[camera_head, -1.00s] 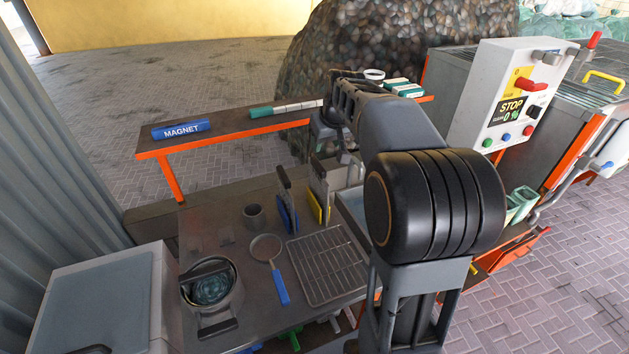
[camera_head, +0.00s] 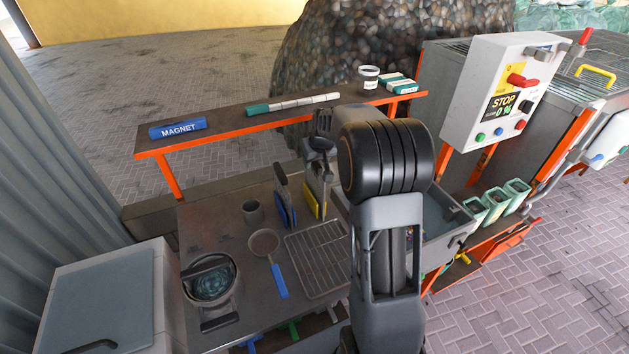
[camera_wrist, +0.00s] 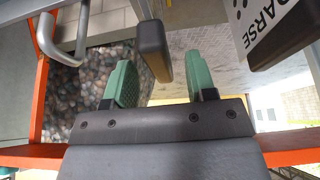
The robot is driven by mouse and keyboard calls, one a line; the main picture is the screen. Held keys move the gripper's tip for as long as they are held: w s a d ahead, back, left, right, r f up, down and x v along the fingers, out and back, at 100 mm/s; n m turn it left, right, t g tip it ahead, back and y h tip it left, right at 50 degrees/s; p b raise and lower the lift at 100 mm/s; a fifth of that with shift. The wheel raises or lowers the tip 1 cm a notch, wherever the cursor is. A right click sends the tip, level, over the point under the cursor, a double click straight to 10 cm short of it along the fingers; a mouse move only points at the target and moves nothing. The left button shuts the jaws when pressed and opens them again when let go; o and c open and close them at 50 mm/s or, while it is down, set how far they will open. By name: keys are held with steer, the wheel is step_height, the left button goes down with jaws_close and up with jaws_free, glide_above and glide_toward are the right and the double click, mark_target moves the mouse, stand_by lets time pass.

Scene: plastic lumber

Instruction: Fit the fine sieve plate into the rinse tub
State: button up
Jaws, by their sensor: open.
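Two upright plates with dark handles stand in a rack on the steel bench: one with a blue lower part (camera_head: 286,214), one with a yellow lower part (camera_head: 313,205). I cannot tell in the head view which is the fine sieve plate. My gripper (camera_head: 321,146) is above the yellow one, its fingertips unclear. In the wrist view my gripper (camera_wrist: 163,78) is open, its green fingers on either side of a dark handle (camera_wrist: 152,48), apart from it.
A wire rack (camera_head: 318,262), a small strainer with blue handle (camera_head: 265,244), a cup (camera_head: 253,211) and a pot (camera_head: 210,283) occupy the bench. An orange-edged shelf (camera_head: 225,124) runs behind. A control box (camera_head: 503,92) stands at right.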

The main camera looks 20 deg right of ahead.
steer(key=shift+w+f, duration=0.25)
steer(key=shift+f, duration=0.3)
steer(key=shift+c, duration=0.2)
jaws_close()
